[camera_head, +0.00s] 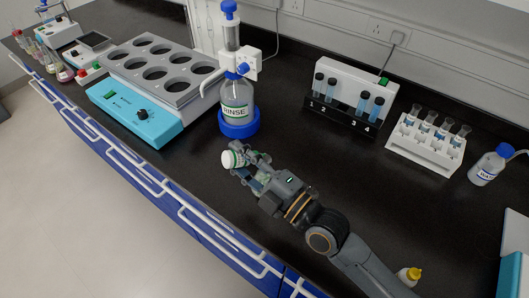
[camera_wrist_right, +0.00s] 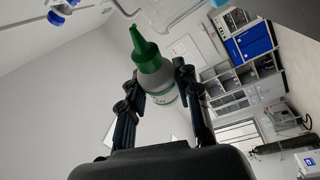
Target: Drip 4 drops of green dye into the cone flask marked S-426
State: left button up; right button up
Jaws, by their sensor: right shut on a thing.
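My right gripper (camera_head: 250,169) is shut on a small white dropper bottle (camera_head: 232,160) with a green label, held above the black bench in front of the rinse bottle. In the right wrist view the green dye bottle (camera_wrist_right: 156,77) sits between the two fingers of my right gripper (camera_wrist_right: 160,88), and its green pointed tip shows toward the upper left. In the head view the bottle lies tilted toward the left. Several small flasks with coloured liquids (camera_head: 55,66) stand at the far left end; their markings are too small to read, so I cannot tell which is S-426. My left gripper is out of view.
A rinse bottle (camera_head: 236,95) in a blue base stands just behind the gripper. A multi-well heater (camera_head: 165,70) with a blue control panel (camera_head: 125,112) is to its left. A tube rack (camera_head: 425,140), a wash bottle (camera_head: 490,165) and a yellow-capped bottle (camera_head: 408,276) are at right. Bench left of the gripper is clear.

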dwell(0.4)
jog(key=n+p, duration=0.1)
jog(key=f+n+g+p, duration=0.1)
jog(key=n, duration=0.1)
jog(key=f+n+h+p, duration=0.1)
jog(key=shift+a+n, duration=0.1)
jog(key=shift+n, duration=0.2)
jog(key=shift+s+a+f+n+g+h+p, duration=0.1)
jog(key=shift+f+n+g+h+p, duration=0.3)
jog(key=shift+f+n, duration=0.4)
notch_tip(320, 180, up, 5)
jog(key=p, duration=0.5)
jog(key=shift+r, duration=0.15)
